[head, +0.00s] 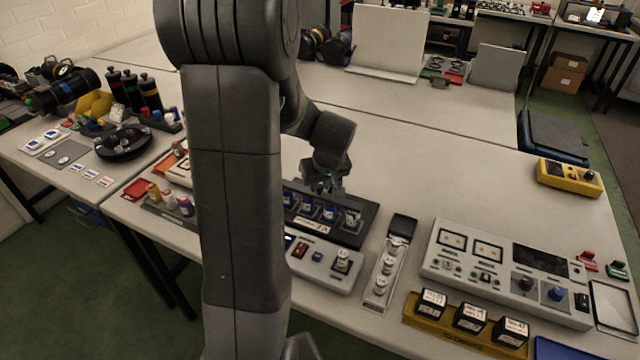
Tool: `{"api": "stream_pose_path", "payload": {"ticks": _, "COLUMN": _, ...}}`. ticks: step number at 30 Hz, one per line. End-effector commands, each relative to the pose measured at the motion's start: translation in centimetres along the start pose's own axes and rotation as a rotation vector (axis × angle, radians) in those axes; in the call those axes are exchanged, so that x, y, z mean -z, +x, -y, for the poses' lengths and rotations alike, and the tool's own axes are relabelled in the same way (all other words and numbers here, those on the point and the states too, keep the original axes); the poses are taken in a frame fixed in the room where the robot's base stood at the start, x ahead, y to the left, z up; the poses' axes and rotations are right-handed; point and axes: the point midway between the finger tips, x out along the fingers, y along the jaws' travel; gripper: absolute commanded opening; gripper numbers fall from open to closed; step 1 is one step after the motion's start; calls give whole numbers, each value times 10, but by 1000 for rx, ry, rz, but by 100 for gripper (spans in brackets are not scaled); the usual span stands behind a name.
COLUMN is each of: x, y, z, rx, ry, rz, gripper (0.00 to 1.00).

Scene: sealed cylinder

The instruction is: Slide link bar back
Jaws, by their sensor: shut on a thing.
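My gripper (327,186) reaches down at the back edge of a black unit (362,234) near the middle of the table. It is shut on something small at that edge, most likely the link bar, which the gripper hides. The unit holds a row of several blue and white pieces (329,213), with a small white and red label at its front. My arm covers the unit's left end.
A grey control box (325,264) sits in front of the black unit. To the right are a narrow tray of white knobs (372,296), a large grey panel (455,268) and a yellow rack (425,318) of black blocks.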

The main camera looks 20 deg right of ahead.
Motion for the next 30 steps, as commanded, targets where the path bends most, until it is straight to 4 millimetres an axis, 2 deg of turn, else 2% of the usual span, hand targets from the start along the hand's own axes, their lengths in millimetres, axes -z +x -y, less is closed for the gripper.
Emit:
{"api": "stream_pose_path", "payload": {"ticks": 9, "x": 34, "y": 15, "z": -37, "rx": -3, "ry": 0, "rz": -4, "gripper": 0}}
{"api": "stream_pose_path", "payload": {"ticks": 21, "x": 41, "y": 15, "z": -44, "rx": -6, "ry": -1, "rz": -6, "gripper": 0}}
{"api": "stream_pose_path", "payload": {"ticks": 22, "x": 41, "y": 15, "z": -44, "rx": -6, "ry": -2, "rz": -6, "gripper": 23}}
{"api": "stream_pose_path", "payload": {"ticks": 25, "x": 41, "y": 15, "z": -44, "rx": -5, "ry": -1, "rz": -6, "gripper": 43}}
{"api": "stream_pose_path", "payload": {"ticks": 30, "x": 40, "y": 15, "z": -43, "rx": -4, "ry": -1, "rz": -4, "gripper": 43}}
